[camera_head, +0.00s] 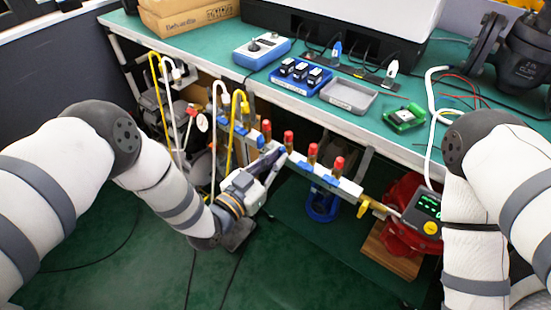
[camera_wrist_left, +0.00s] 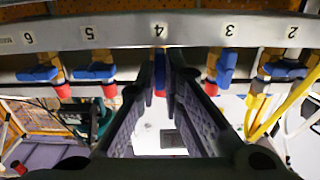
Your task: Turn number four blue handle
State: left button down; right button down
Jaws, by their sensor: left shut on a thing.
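The metal bar of numbered valves (camera_head: 345,187) hangs along the front of the bench. In the left wrist view the picture is upside down, and the number 4 label (camera_wrist_left: 159,30) sits straight above my left gripper (camera_wrist_left: 160,62). Its fingers are shut on the number four blue handle (camera_wrist_left: 160,76), one on each side. A red cap shows just below it. In the head view my left gripper (camera_head: 277,160) is at the bar, and hides most of this handle. My right gripper is out of view; only my right arm shows.
The number 3 blue handle (camera_wrist_left: 227,65) and number 5 blue handle (camera_wrist_left: 95,71) flank the gripped one closely. Yellow and white hoses rise left of the gripper. Blue tray (camera_head: 300,78) lies on the bench.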

pick_arm(q)
jog(key=c, duration=1.7)
grip_release()
jog(key=v, duration=1.2)
